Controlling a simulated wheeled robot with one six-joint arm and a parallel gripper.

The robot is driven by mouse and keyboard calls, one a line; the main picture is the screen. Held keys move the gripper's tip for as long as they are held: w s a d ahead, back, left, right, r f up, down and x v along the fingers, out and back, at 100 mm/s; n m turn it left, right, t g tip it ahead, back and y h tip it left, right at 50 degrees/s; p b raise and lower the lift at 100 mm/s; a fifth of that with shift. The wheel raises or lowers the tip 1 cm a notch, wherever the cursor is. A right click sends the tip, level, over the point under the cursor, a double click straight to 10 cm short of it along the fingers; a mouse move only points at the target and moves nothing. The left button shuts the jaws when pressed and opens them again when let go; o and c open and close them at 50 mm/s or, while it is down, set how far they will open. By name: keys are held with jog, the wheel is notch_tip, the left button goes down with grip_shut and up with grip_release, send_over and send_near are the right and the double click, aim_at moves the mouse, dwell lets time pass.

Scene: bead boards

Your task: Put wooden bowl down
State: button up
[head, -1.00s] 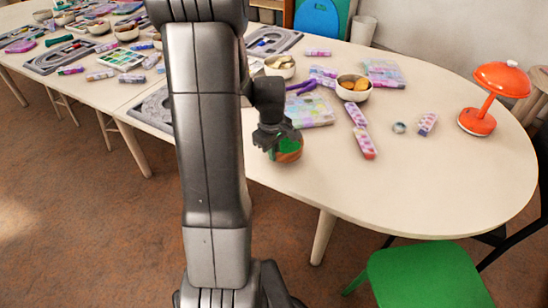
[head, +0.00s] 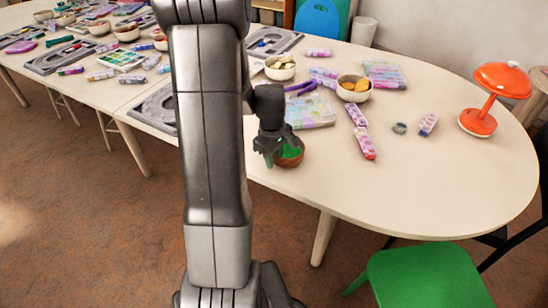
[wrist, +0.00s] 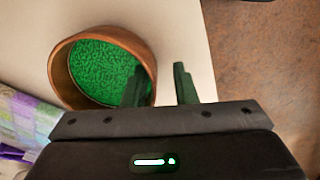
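The wooden bowl (head: 290,161), filled with green beads, stands at the near edge of the white table in the head view. In the wrist view the bowl (wrist: 62,75) lies at left, its round rim and green filling plain to see. My gripper (head: 275,158) is at the bowl's left side in the head view. In the wrist view my gripper (wrist: 160,85) has one finger outside the rim with a gap to it. A dark shape inside the bowl looks like the other finger, over the beads. The gripper looks open, astride the rim.
A pastel bead box (head: 310,112) lies just behind the bowl. The table's front right is clear. A green chair (head: 425,275) stands in front.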

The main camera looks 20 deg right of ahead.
notch_tip(320, 180, up, 12)
jog(key=p, duration=0.1)
jog(key=shift+s+a, duration=0.15)
jog(key=shift+a, duration=0.15)
